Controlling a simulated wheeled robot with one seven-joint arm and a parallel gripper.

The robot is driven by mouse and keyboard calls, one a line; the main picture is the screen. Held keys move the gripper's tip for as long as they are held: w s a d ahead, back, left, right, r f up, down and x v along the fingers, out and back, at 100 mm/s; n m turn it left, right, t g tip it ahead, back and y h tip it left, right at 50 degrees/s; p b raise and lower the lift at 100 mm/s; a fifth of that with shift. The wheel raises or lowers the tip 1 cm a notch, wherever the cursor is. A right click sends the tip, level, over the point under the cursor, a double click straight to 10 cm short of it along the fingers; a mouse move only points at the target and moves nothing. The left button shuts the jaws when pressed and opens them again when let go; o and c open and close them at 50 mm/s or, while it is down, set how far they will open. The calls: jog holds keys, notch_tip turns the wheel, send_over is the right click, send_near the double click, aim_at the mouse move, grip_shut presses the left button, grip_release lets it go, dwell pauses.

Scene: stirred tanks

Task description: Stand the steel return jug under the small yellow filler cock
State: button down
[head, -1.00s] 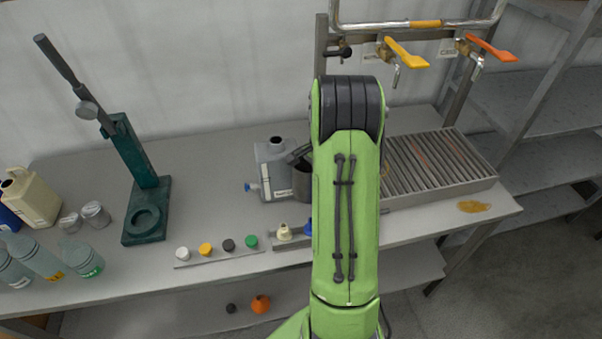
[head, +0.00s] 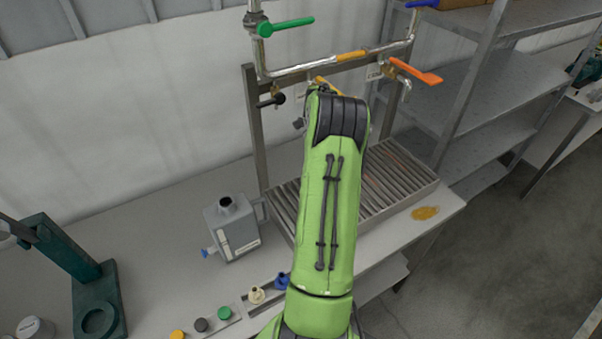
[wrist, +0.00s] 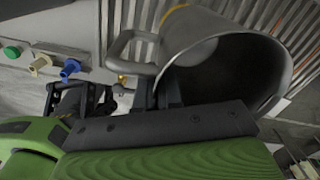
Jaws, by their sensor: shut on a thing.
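The steel return jug (wrist: 205,35) shows in the wrist view, its wide open mouth turned toward the camera and its loop handle (wrist: 122,50) to the left. My gripper (wrist: 166,94) is shut on the jug at its handle side. In the head view my arm hides the jug and the gripper. The small yellow filler cock (head: 324,83) is on the rack behind the grating, its yellow lever partly hidden by my arm. Its spout is hidden. In the wrist view the jug appears above the slatted grating (wrist: 133,14); its height cannot be told.
The grating tray (head: 400,176) lies under the pipe rack. An orange-levered cock (head: 415,71) is right of the yellow one, a black-knobbed valve (head: 270,101) left. A green lever (head: 285,27) is higher. A grey can (head: 232,230) stands left of the tray. Bench caps line the front.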

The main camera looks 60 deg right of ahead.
jog(key=shift+s+d+r, duration=0.1)
jog(key=shift+s+r, duration=0.05)
jog(key=shift+s, duration=0.05)
jog(key=shift+m, duration=0.3)
jog(key=f+b, duration=0.4)
jog(key=f, duration=0.2)
jog(key=shift+s+f, duration=0.15)
jog(key=shift+s, duration=0.05)
jog(key=shift+f, duration=0.3)
jog(key=shift+f+b, duration=0.55)
jog(key=shift+b, duration=0.05)
jog(key=c, duration=1.2)
grip_release()
